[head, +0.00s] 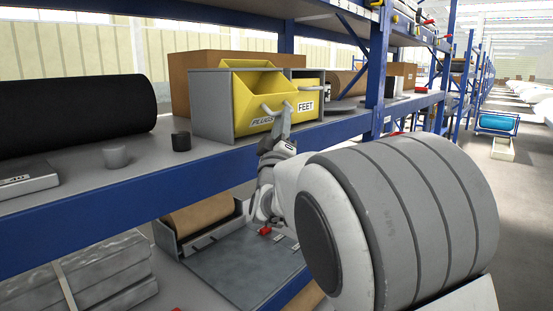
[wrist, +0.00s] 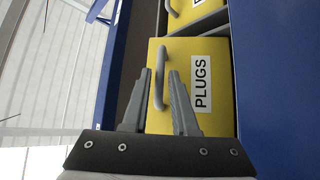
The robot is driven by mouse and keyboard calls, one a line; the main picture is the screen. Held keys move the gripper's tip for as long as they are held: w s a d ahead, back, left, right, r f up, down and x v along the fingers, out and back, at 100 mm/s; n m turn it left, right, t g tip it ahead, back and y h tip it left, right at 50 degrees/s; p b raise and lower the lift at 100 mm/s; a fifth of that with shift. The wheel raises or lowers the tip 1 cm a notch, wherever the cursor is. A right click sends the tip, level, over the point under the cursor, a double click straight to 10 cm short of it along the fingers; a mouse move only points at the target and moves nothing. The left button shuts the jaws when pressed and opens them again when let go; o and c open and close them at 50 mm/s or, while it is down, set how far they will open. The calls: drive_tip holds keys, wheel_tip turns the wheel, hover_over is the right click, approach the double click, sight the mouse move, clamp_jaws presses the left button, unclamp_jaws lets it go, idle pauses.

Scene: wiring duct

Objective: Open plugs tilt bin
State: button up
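The yellow plugs tilt bin (head: 258,92) sits in a grey housing (head: 211,104) on the shelf. In the head view its front appears to lean forward, with its open top showing. In the wrist view its yellow front (wrist: 212,122) carries the PLUGS label (wrist: 202,87) and a grey bar handle (wrist: 158,88). My gripper (wrist: 160,74) is open at this front, its two fingers apart with the handle between their tips in the picture. I cannot tell whether they touch it. In the head view my gripper (head: 284,122) is partly hidden by my arm.
The yellow FEET bin (head: 314,90) adjoins the plugs bin. A black roll (head: 75,112), a grey cup (head: 116,157) and a dark cup (head: 181,141) stand to the left. The blue shelf beam (head: 120,211) runs below the bins, and a blue upright (head: 376,70) stands right.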

drive_tip(key=v, duration=1.4)
drive_tip(key=shift+s, duration=0.25)
drive_tip(key=s+d+f+m+g+y, duration=0.3)
drive_tip(key=d+f+g+y, duration=0.2)
drive_tip(key=d+g, duration=0.3)
drive_tip(key=s+d+f+m+g+h, duration=0.1)
drive_tip(key=s+d+f+m+g, duration=0.2)
drive_tip(key=s, duration=0.5)
drive_tip(key=s+d+f+m+g+h+p, duration=0.1)
drive_tip(key=s+d+f+m+g, duration=0.2)
drive_tip(key=s, duration=0.5)
drive_tip(key=s+d+f+m+g+h, duration=0.1)
drive_tip(key=s+d+f+g, duration=0.3)
drive_tip(key=s, duration=0.4)
wheel_tip(320, 180, up, 17)
drive_tip(key=a+p, duration=0.1)
drive_tip(key=p, duration=1.6)
drive_tip(key=shift+w+g, duration=0.35)
drive_tip(key=shift+g, duration=0.05)
